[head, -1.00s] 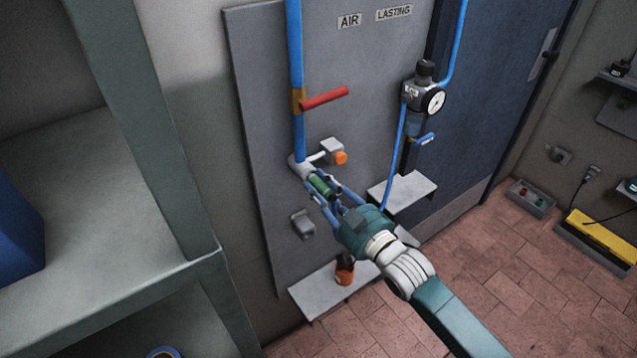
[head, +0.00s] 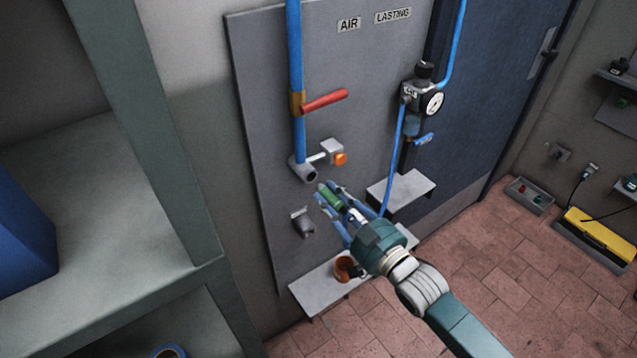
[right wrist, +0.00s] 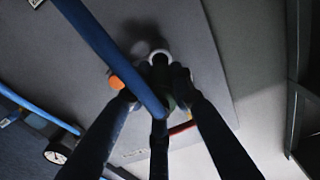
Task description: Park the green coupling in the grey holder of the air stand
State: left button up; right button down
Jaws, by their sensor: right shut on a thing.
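The green coupling (head: 330,197) is between the fingers of my right gripper (head: 331,193), which is shut on it. It is held tilted in front of the grey panel, apart from the pipe outlet (head: 303,170) above it. A small grey holder (head: 303,222) is fixed on the panel just left of and below the coupling. The coupling is apart from it. In the right wrist view, a blue hose (right wrist: 115,55) crosses in front of the fingers, and the coupling is dark and partly hidden. My left gripper is in neither view.
A red lever (head: 325,101) and an orange button (head: 341,159) sit on the panel above. An orange cup (head: 345,268) stands on the low shelf (head: 318,292) below. A gauge (head: 433,102) and a small ledge (head: 402,190) are to the right. A shelf frame (head: 150,130) stands left.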

jog(key=shift+s+d+r, duration=0.1)
jog(key=shift+s+d, duration=0.3)
jog(key=shift+s, duration=0.1)
jog(key=shift+s+d+p, duration=0.1)
jog(key=shift+s+p, duration=0.05)
jog(key=shift+p, duration=0.3)
notch_tip(320, 180, down, 24)
jog(key=b, duration=1.8)
jog(key=shift+b+x, duration=1.05)
jog(key=shift+x, duration=1.45)
